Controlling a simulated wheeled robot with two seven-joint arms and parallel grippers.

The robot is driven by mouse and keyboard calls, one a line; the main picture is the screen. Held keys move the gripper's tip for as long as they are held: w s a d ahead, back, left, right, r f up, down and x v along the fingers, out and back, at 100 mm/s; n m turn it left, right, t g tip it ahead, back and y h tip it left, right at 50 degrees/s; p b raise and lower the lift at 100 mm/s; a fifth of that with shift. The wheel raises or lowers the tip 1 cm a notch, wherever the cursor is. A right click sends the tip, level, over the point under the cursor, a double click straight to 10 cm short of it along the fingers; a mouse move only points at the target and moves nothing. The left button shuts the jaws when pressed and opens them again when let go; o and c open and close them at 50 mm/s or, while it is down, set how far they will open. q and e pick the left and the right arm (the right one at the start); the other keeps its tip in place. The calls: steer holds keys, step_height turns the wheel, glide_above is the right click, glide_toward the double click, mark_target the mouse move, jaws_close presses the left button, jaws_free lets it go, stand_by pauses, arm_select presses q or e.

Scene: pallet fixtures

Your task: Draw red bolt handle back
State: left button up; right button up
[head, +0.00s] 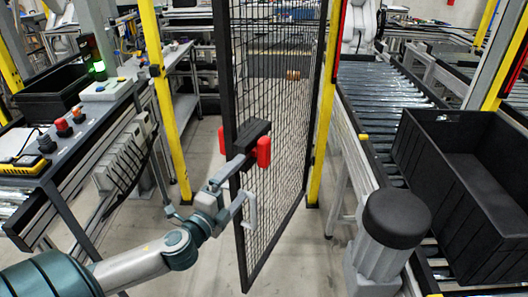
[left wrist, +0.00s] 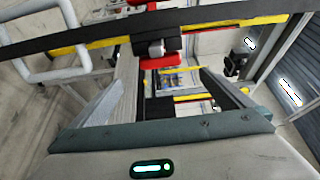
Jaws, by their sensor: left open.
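The red bolt handle (head: 264,151) sits by a black bolt housing (head: 252,133) on the black-framed mesh gate (head: 241,240). A second red piece (head: 222,140) shows on the housing's left side. In the left wrist view the red handle (left wrist: 160,62) lies beyond the fingers, under the dark housing (left wrist: 150,47). My left gripper (head: 240,183) is open, just below and left of the bolt in the head view. In the left wrist view its fingers (left wrist: 168,88) are spread, with nothing gripped between them. My right gripper is not in view.
A pale pull handle (head: 251,210) on the gate is close below my left gripper, and also shows in the left wrist view (left wrist: 45,72). Yellow posts (head: 170,110) flank the gate. A bench with buttons stands left; a roller conveyor with a black crate (head: 480,220) stands right.

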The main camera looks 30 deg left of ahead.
mark_target(261, 157)
arm_select(q)
steer(key=w+p, duration=0.1)
steer(key=w, duration=0.3)
steer(key=w+a+p, duration=0.1)
steer(key=w+p, duration=0.1)
steer(key=w, duration=0.3)
steer(key=w+p, duration=0.1)
steer(key=w, duration=0.4)
steer(key=shift+a+r+p, duration=0.1)
steer(key=shift+a+p, duration=0.05)
steer(key=shift+p, duration=0.2)
steer(key=shift+w, duration=0.7)
steer(key=c, duration=1.5)
steer(key=w, duration=0.4)
steer(key=shift+w+a+b, duration=0.35)
steer(key=shift+w, duration=0.05)
steer(key=shift+s, duration=0.1)
steer(key=o, duration=1.3)
steer(key=shift+c, duration=0.2)
steer(key=shift+o, duration=1.2)
steer(key=shift+w, duration=0.25)
